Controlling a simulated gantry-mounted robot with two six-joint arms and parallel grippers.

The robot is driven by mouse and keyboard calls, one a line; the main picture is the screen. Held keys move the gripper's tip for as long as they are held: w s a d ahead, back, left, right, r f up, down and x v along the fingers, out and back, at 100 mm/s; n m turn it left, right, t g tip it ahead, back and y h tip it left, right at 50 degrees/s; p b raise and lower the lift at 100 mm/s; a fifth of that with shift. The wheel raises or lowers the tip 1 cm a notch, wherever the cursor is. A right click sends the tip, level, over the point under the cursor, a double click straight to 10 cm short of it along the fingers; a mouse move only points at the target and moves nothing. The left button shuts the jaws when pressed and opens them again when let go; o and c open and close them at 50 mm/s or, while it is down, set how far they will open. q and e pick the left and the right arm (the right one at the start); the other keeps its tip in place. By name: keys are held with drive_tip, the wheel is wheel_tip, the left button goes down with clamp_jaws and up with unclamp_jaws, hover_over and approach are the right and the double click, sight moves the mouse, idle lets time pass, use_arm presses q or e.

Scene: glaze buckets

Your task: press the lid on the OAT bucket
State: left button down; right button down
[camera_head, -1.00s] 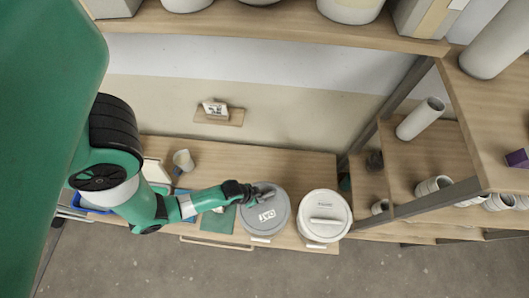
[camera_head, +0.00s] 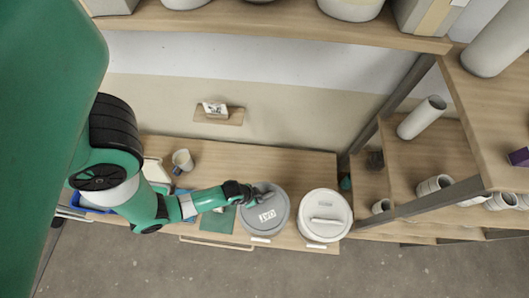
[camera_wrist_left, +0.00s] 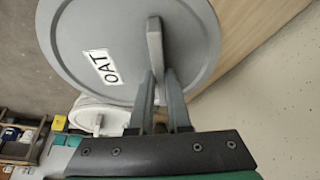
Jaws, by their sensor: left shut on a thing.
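The round grey lid marked OAT (camera_head: 275,202) lies over the top of the OAT bucket (camera_head: 261,239), which stands on the wooden bench. From above, the lid looks centred on the bucket; I cannot tell whether its rim is fully seated. My left gripper (camera_head: 263,193) is shut on the lid's upright bar handle. In the left wrist view the lid (camera_wrist_left: 85,30) fills the upper left, and the fingers (camera_wrist_left: 157,78) close on the handle (camera_wrist_left: 155,38) from both sides. The bucket's wall is mostly hidden below the lid. My right gripper is not in view.
A white lidded bucket (camera_head: 324,229) stands close on the right. A mug (camera_head: 183,161) and a green mat (camera_head: 218,221) are left of the OAT bucket. A shelf post (camera_head: 398,95) rises to the right. The bench behind the buckets is clear.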

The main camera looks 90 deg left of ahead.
use_arm(q)
drive_tip(key=shift+f, duration=0.15)
idle(0.5)
drive_tip(key=c, duration=0.8)
unclamp_jaws()
drive_tip(key=shift+o, duration=0.3)
drive_tip(key=o, duration=0.4)
wheel_tip(320, 180, up, 7)
drive_tip(key=p, duration=0.7)
